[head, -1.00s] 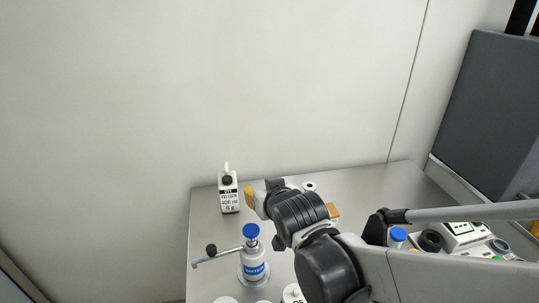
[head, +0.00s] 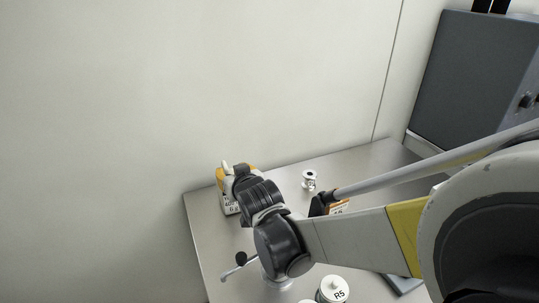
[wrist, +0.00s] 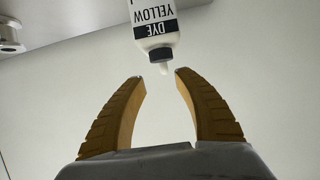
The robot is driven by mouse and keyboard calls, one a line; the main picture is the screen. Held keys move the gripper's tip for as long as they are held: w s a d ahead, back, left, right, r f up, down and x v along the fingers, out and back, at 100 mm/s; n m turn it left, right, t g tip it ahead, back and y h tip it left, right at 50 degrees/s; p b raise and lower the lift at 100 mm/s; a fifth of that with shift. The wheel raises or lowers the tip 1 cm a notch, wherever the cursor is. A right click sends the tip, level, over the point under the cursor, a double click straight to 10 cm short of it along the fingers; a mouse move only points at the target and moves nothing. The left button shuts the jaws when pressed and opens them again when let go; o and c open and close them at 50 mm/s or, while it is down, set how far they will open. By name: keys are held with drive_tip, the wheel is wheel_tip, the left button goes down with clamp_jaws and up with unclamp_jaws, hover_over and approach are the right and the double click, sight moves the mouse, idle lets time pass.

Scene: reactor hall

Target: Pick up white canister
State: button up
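A white bottle with a black label reading "DYE YELLOW" (head: 232,208) stands at the table's back left corner, partly hidden behind my arm. In the wrist view the bottle (wrist: 153,14) appears upside down, with a black collar and a pale nozzle tip. My gripper (wrist: 160,76) is open and empty. The nozzle tip lies near the gap between the fingertips, and the bottle body is beyond them. In the head view my gripper (head: 237,172) is at the bottle's top. A white lidded canister marked "R5" (head: 333,289) stands near the bottom edge. I cannot tell which is the task's canister.
A small white spool-shaped piece (head: 309,180) stands on the steel table (head: 355,165) to the right. A grey handle with a black knob (head: 240,260) sticks out below my arm. A dark grey box (head: 470,85) stands at the back right. A plain wall rises behind the table.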

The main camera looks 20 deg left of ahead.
sight(227, 170)
drive_tip(key=x, duration=0.1)
drive_tip(key=b+x, duration=0.1)
drive_tip(key=x, duration=0.1)
drive_tip(key=b+x, duration=0.1)
drive_tip(key=x, duration=0.1)
drive_tip(key=shift+s+a+f, duration=0.25)
drive_tip(key=shift+f, duration=0.15)
drive_tip(key=shift+s+r, duration=0.1)
clamp_jaws()
